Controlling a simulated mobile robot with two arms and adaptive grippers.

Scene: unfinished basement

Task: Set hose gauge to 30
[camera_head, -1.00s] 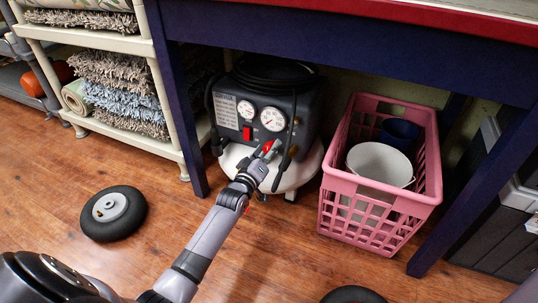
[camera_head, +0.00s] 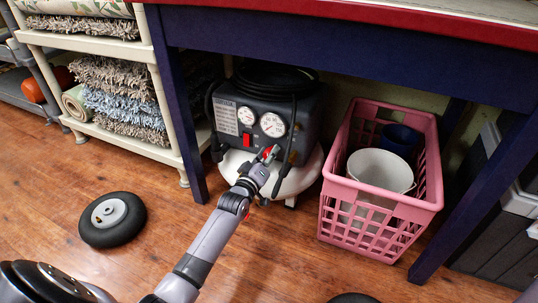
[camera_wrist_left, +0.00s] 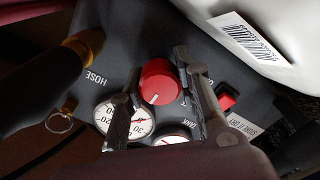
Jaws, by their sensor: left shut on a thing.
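The grey compressor (camera_head: 305,118) stands under the table on a white tank. Its hose gauge (camera_head: 273,124) is the right one of two white dials in the head view. In the wrist view the hose gauge (camera_wrist_left: 122,121) is partly covered by a finger; its red needle points near the 30 mark. The red knob (camera_wrist_left: 158,84) sits between the fingers of my left gripper (camera_wrist_left: 157,68), which is shut on it. In the head view my left gripper (camera_head: 268,156) reaches the compressor's front. The tank gauge (camera_wrist_left: 174,141) is partly hidden. My right gripper is out of view.
A pink crate (camera_head: 336,205) holding a white bucket (camera_head: 380,168) stands right of the compressor. A blue table leg (camera_head: 181,110) stands left. A black wheel (camera_head: 112,219) lies on the floor. A red switch (camera_wrist_left: 226,97) is close to one finger.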

